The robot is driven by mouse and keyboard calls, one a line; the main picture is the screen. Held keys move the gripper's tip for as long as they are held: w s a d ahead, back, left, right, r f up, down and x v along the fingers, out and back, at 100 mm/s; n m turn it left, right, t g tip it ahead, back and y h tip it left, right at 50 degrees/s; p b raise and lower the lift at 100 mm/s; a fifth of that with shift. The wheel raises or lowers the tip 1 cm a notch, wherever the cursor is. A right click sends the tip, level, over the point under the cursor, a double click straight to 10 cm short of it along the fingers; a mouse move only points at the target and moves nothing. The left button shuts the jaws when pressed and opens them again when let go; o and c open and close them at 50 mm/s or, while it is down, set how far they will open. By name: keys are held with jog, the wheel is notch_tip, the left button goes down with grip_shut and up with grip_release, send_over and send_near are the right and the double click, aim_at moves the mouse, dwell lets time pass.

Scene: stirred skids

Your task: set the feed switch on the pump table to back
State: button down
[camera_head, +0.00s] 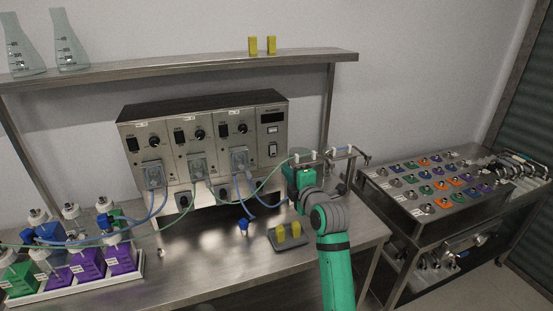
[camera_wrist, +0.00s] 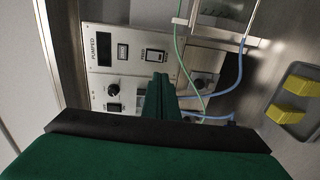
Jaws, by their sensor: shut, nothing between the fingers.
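The pump table's steel pump unit (camera_head: 205,150) has several front panels with knobs and dark switches. Its right-hand panel carries a dark display (camera_head: 272,119) and a light-framed rocker switch (camera_head: 273,149), with a smaller switch between them. In the wrist view, turned sideways, the rocker switch (camera_wrist: 153,55) sits just beyond my fingertips, with small lettering beside it that I cannot read surely. Which way the rocker is tipped is too small to tell. My gripper (camera_wrist: 160,78) is shut and empty, pointing at this panel. In the head view my green gripper (camera_head: 297,165) is just right of the unit.
Blue and green tubes (camera_head: 262,183) run close by the gripper. A grey tray (camera_head: 288,243) with yellow blocks lies on the table (camera_head: 205,265). Purple and green bottles stand at left. A shelf (camera_head: 190,63) with flasks is above. A second bench (camera_head: 430,190) is at right.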

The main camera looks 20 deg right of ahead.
jog(key=w, duration=0.4)
jog(key=w+f, duration=0.1)
jog(key=w, duration=0.6)
jog(key=shift+w+d+f, duration=0.2)
jog(key=shift+w, duration=0.1)
jog(key=shift+w+a, duration=0.1)
jog(key=shift+w, duration=0.25)
send_near(274, 154)
notch_tip(274, 154, down, 2)
jog(key=s+a, duration=0.2)
jog(key=s, duration=0.2)
jog(key=s+d, duration=0.1)
jog(key=s, duration=0.2)
jog(key=shift+s+d+f, duration=0.15)
jog(key=shift+d+f, duration=0.15)
jog(key=shift+d, duration=0.1)
